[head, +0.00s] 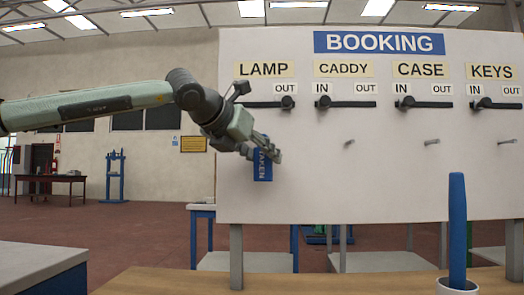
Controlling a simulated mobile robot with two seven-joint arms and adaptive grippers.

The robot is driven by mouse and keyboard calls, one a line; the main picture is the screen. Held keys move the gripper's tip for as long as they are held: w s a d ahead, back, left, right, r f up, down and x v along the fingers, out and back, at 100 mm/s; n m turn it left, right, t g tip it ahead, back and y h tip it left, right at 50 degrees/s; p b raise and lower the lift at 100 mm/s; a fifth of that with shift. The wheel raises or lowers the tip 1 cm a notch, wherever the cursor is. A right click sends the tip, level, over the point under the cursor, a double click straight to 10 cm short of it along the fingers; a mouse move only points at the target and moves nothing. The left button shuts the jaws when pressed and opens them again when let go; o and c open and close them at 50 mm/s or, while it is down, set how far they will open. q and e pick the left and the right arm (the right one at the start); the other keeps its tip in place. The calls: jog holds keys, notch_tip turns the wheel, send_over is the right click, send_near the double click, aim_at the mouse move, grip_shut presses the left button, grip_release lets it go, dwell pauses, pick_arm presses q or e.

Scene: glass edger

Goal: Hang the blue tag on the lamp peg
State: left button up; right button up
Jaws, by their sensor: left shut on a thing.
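My left gripper (272,152) is shut on the blue tag (263,168), which has white lettering that reads like TAKEN. It holds the tag upright in front of the white booking board (390,190), below the LAMP label (264,69). The lamp peg cannot be seen; the gripper and tag cover the area below the lamp slider (260,104). I cannot tell whether the tag touches a peg or the board. My right gripper is not in view.
Bare pegs stick out under CADDY (349,143), CASE (432,142) and KEYS (507,142). The lamp slider's knob is under OUT; the other knobs are under IN. A blue upright bar (457,225) stands in a white pot (458,286) on the wooden bench (200,283).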

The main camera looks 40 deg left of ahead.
pick_arm(q)
jog(key=shift+w+a+p, duration=0.3)
jog(key=shift+w+p, duration=0.15)
jog(key=shift+w, duration=0.1)
jog(key=shift+w+a, duration=0.15)
jog(key=shift+a, duration=0.1)
jog(key=shift+w+a, duration=0.1)
jog(key=shift+a, duration=0.05)
jog(key=shift+c, duration=0.3)
jog(key=shift+w+a, duration=0.1)
jog(key=shift+c, duration=0.7)
jog(key=shift+w+f, duration=0.2)
jog(key=shift+w, duration=0.2)
jog(key=shift+c, duration=1.3)
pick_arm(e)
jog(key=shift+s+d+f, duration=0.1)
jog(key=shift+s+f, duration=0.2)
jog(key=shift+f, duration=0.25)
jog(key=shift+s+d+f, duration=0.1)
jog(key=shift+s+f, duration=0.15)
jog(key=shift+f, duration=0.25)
pick_arm(q)
jog(key=shift+f, duration=0.1)
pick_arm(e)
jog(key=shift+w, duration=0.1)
